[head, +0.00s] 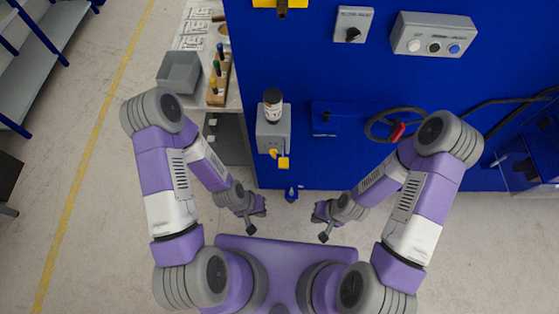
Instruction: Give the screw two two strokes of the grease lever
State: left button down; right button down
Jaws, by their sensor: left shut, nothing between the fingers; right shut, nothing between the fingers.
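A grey grease unit (268,131) is mounted on the front of the blue machine, with a dark-capped bottle (272,106) on top. A yellow lever (283,161) sticks out at its lower end. My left gripper (260,206) is shut and empty, below and left of the lever, apart from it. My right gripper (318,212) is shut and empty, below and right of the lever, apart from everything. No label tells me which part is screw two.
A handwheel with a red handle (397,131) sits right of the grease unit. Above are a grey button box (434,35) and a selector switch (352,25). A bench with a grey bin (180,72) and a wooden tool rack (219,82) stands left. Floor between my grippers is clear.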

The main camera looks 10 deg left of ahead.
aim_at(284, 163)
jog(key=u, duration=2.65)
jog(key=k, duration=1.2)
jog(key=z, duration=1.25)
jog(key=i, duration=0.5)
jog(key=z, duration=0.05)
